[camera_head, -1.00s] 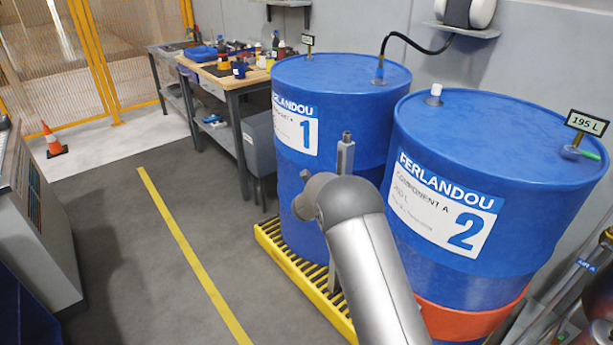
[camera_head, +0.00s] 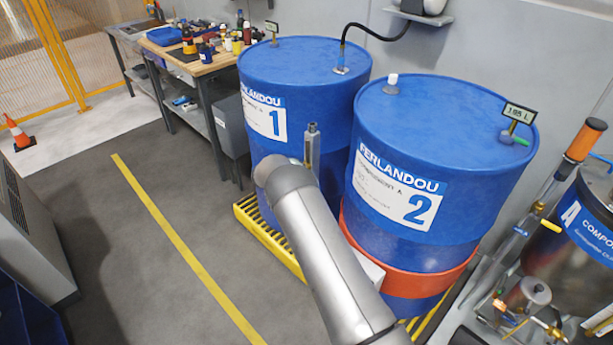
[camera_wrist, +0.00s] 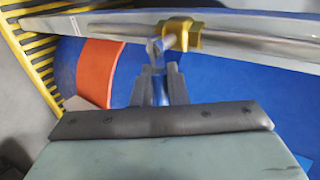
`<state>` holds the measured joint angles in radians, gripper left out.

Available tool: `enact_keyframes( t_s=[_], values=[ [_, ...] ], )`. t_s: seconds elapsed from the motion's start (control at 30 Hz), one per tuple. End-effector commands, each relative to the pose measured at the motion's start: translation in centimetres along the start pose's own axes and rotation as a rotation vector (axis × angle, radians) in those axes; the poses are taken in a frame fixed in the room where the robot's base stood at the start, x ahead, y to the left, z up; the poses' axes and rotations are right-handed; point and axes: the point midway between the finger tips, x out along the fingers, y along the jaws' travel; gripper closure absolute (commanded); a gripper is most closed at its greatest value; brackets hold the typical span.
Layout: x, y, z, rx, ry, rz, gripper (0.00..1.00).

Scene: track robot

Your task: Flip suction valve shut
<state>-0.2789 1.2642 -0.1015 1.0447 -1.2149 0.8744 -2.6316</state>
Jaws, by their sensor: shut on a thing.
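In the wrist view, a brass valve (camera_wrist: 183,36) sits on a long silver pipe (camera_wrist: 255,38) that crosses the top of the picture. A small metal lever (camera_wrist: 156,52) comes off the valve towards me. My gripper (camera_wrist: 162,75) is shut on this lever, with the grey fingers on either side of it and a blue strip between them. The fingers hide part of the lever. In the head view my arm covers the middle, and I cannot make out the gripper or the valve it holds.
Blue drum 1 (camera_head: 300,72) and blue drum 2 (camera_head: 440,105) stand on a yellow grate (camera_head: 262,232). Drum 2 has an orange band (camera_head: 350,232). At the right are slanted pipes and a dark tank (camera_head: 555,245).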

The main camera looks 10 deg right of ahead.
Motion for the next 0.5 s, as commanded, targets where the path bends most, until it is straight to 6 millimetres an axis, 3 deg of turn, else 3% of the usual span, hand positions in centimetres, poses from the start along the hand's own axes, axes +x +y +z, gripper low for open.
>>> enact_keyframes(
  t_s=[0.47, 0.5],
  values=[
    [0.0, 0.15, -0.14, -0.014, 0.012, 0.0, 1.0],
    [0.0, 0.15, -0.15, -0.014, 0.012, 0.0, 0.79]
  ],
)
